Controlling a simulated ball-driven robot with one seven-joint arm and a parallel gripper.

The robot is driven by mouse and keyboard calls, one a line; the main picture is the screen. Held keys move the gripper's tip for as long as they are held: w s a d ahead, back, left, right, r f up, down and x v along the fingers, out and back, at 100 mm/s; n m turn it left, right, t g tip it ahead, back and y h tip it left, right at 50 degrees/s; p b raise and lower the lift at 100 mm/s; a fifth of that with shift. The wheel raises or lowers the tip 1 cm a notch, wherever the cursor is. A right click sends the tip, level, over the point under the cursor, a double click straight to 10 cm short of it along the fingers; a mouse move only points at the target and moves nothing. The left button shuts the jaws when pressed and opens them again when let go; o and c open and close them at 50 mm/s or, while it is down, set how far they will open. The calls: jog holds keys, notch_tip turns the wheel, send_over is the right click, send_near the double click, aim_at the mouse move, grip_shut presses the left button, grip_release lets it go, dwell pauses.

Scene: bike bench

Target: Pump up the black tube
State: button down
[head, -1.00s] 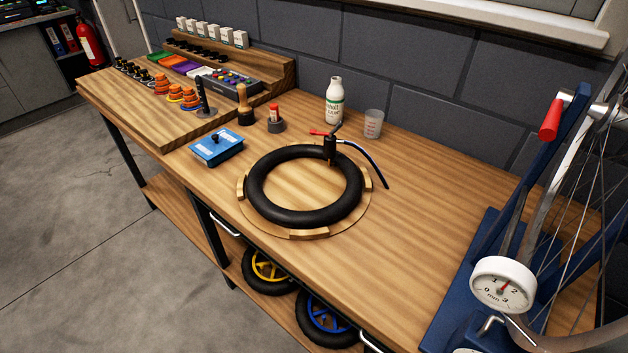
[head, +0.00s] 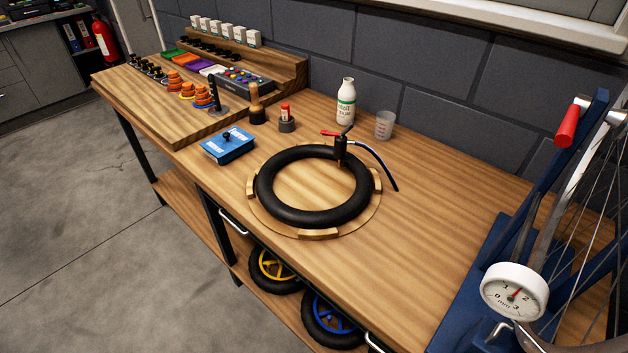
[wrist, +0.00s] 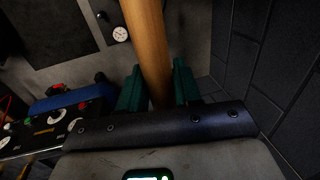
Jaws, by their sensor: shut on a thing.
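The black tube (head: 265,200) lies as a full ring on a round wooden holder (head: 374,208) on the bench. A black pump head (head: 341,148) with a red lever stands at the tube's far right edge, and a dark hose (head: 378,165) runs from it to the right. My gripper (wrist: 158,88) shows only in the wrist view. Its green-padded fingers are shut on a round wooden handle (wrist: 150,40), which extends up out of that view. What the handle belongs to is not clear. The pump's body is not visible in the head view.
A blue box (head: 227,146), a white bottle (head: 346,102) and a clear cup (head: 384,125) stand near the tube. A blue wheel stand with a white gauge (head: 514,292) is at right. A grey wall backs the bench. The bench right of the tube is mostly clear.

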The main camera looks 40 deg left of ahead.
jog(key=shift+w, duration=0.2)
jog(key=shift+f+b, duration=0.8)
jog(key=shift+f, duration=0.1)
jog(key=c, duration=0.7)
grip_release()
jog(key=shift+s+f, duration=0.15)
notch_tip(320, 180, up, 10)
jog(key=s+r+p, duration=0.1)
jog(key=s+p, duration=0.1)
jog(key=s+a+f+n, duration=0.1)
jog(key=s+a+n, duration=0.3)
jog(key=s, duration=0.7)
jog(key=s+a+f+n, duration=0.1)
jog(key=s+a+n, duration=0.4)
jog(key=s, duration=0.5)
jog(key=s+a+f+n+g, duration=0.1)
jog(key=s+a+n, duration=0.3)
jog(key=s+n, duration=0.4)
jog(key=s+f, duration=0.1)
jog(key=s, duration=0.2)
jog(key=shift+s+a, duration=0.3)
jog(key=shift+a, duration=0.1)
